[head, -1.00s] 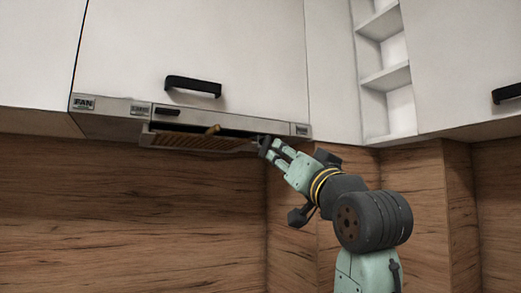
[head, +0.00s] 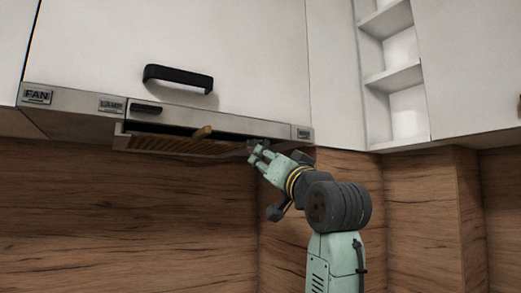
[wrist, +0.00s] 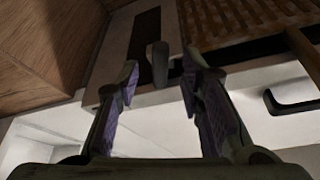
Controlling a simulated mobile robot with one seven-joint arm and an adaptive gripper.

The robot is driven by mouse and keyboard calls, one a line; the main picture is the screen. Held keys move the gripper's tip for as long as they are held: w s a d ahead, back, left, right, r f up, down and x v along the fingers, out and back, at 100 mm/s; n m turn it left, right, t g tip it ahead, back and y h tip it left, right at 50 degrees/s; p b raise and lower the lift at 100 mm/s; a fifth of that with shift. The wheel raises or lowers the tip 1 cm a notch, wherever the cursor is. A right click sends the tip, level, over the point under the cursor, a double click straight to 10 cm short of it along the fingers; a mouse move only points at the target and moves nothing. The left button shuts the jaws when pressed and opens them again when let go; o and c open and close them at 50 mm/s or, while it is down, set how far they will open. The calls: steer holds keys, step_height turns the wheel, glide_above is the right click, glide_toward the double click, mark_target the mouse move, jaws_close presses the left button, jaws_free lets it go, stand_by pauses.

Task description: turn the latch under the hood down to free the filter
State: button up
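The hood (head: 215,118) is a metal strip unit under the white cabinet. Its brown slatted filter (head: 175,145) sits in the underside and fills the upper right of the wrist view (wrist: 240,18). A short grey upright piece, seemingly the latch (wrist: 157,62), hangs beside the filter in the wrist view. My gripper (head: 256,151) is under the hood's right part. In the wrist view its two fingers (wrist: 160,82) are apart, with the latch between or just beyond their tips; contact is not visible. In the head view the gripper hides that spot.
A tan peg (head: 203,132) shows at the filter's front edge. A black cabinet handle (head: 180,78) is above the hood. The wood splashback (head: 130,215) lies behind, and open shelves (head: 393,75) stand right.

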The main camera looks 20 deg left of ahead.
mark_target(263, 158)
steer(key=shift+p+x, duration=0.75)
steer(key=shift+x, duration=1.55)
